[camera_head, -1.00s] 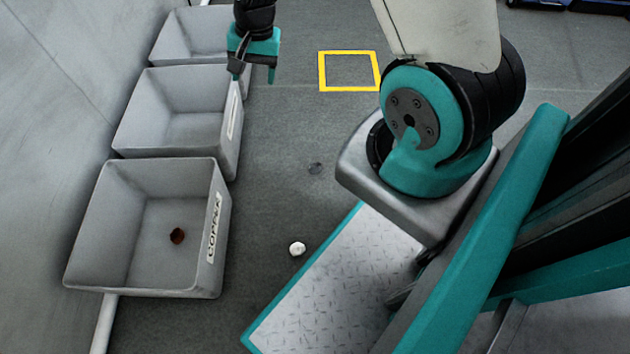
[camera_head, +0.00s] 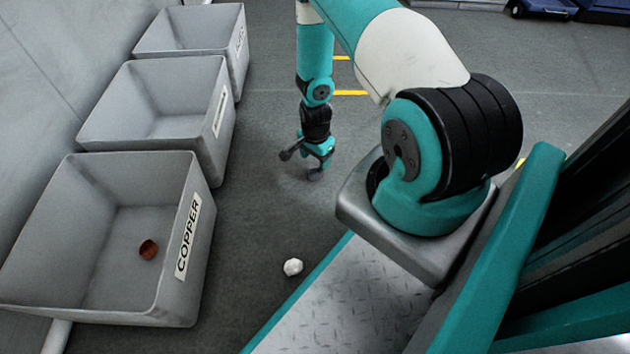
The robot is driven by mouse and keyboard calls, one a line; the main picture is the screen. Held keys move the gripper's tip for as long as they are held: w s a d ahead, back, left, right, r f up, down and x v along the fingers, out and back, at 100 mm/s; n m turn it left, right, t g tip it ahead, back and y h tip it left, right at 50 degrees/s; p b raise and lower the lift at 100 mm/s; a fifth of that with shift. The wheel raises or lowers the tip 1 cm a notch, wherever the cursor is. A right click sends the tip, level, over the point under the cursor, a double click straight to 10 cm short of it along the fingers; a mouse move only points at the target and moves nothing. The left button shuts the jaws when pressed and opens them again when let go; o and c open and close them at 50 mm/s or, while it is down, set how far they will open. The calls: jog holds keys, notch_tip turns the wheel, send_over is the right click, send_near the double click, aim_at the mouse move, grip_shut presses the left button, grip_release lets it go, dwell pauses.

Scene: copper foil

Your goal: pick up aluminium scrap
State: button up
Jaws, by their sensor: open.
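A small crumpled whitish scrap (camera_head: 292,267) lies on the grey floor beside my base plate; it looks like light metal or foil, but I cannot tell for certain that it is aluminium. My gripper (camera_head: 303,167) points down, low over the floor, farther back than the whitish scrap and apart from it. Its jaws are open. A small dark patch seen earlier on the floor lies about where one fingertip is now, so I cannot tell whether a piece lies there.
A grey bin labelled COPPER (camera_head: 180,290) stands at the left with a reddish-brown piece (camera_head: 148,250) inside. Behind it stand a middle bin (camera_head: 205,150) and a far bin (camera_head: 238,70), their labels unreadable. Yellow floor markings (camera_head: 350,93) show behind my arm.

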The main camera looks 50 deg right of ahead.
aim_at(315, 171)
jog(key=f+b, duration=0.5)
jog(key=f, duration=0.2)
jog(key=shift+w+d+f+b, duration=0.1)
jog(key=shift+w+f+b, duration=0.1)
jog(key=shift+f+b, duration=0.15)
jog(key=shift+r, duration=0.15)
jog(key=shift+c, duration=0.3)
jog(key=c, duration=0.9)
